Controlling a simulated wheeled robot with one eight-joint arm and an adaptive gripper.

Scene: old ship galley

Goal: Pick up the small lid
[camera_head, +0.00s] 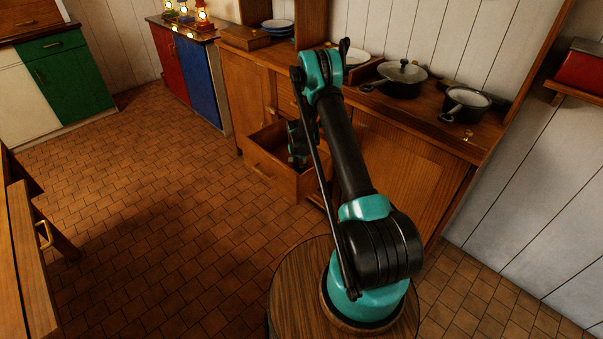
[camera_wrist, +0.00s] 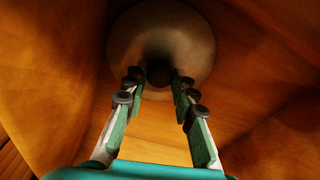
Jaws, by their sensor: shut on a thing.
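The small lid (camera_wrist: 185,28) is a round, dull grey-brown disc with a dark knob in its middle, in the wrist view. My gripper (camera_wrist: 158,78) is shut on the lid's knob, with one green-padded finger on each side. Wooden walls and a wooden floor surround the lid. In the head view my gripper (camera_head: 297,155) reaches down into an open wooden drawer (camera_head: 268,174), and the lid is hidden there behind the drawer front. I cannot tell whether the lid touches the drawer bottom.
The counter above the drawer holds a lidded dark pan (camera_head: 403,82), a smaller open pan (camera_head: 466,103) and plates (camera_head: 278,25). Oil lamps (camera_head: 203,18) stand on a far cabinet. The tiled floor between is clear.

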